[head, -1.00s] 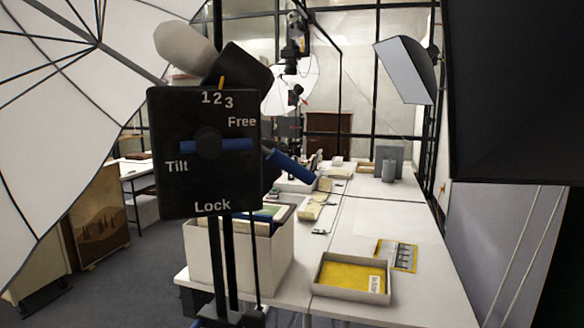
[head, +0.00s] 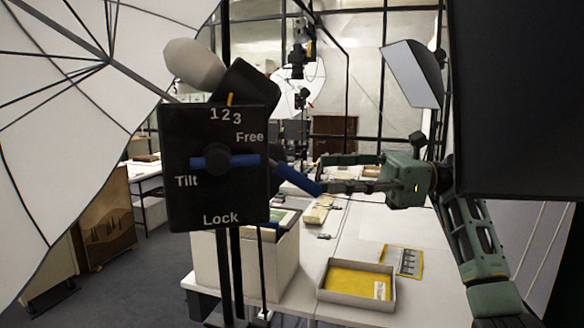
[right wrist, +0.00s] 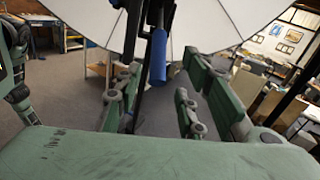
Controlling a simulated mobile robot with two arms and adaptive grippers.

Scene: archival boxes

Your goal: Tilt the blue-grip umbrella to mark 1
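The white umbrella (head: 75,120) fills the left of the head view; it also shows at the top of the right wrist view (right wrist: 205,22). Its black control plate (head: 190,205) carries the marks 1, 2, 3 and the words Free, Tilt and Lock. A blue knob bar (head: 240,160) lies horizontal across it. The orange pointer (head: 230,99) stands nearest mark 2. The blue grip (head: 297,180) slants down to the right behind the plate. My right gripper (head: 325,174) is open at its lower end. In the right wrist view the blue grip (right wrist: 157,57) shows between the spread fingers, with no clear contact.
A white table (head: 345,245) stands behind, with a shallow tray (head: 357,298) holding a yellow item and a tall box (head: 285,260) of folders. Black stand poles run below the plate. A large black panel (head: 515,100) blocks the upper right.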

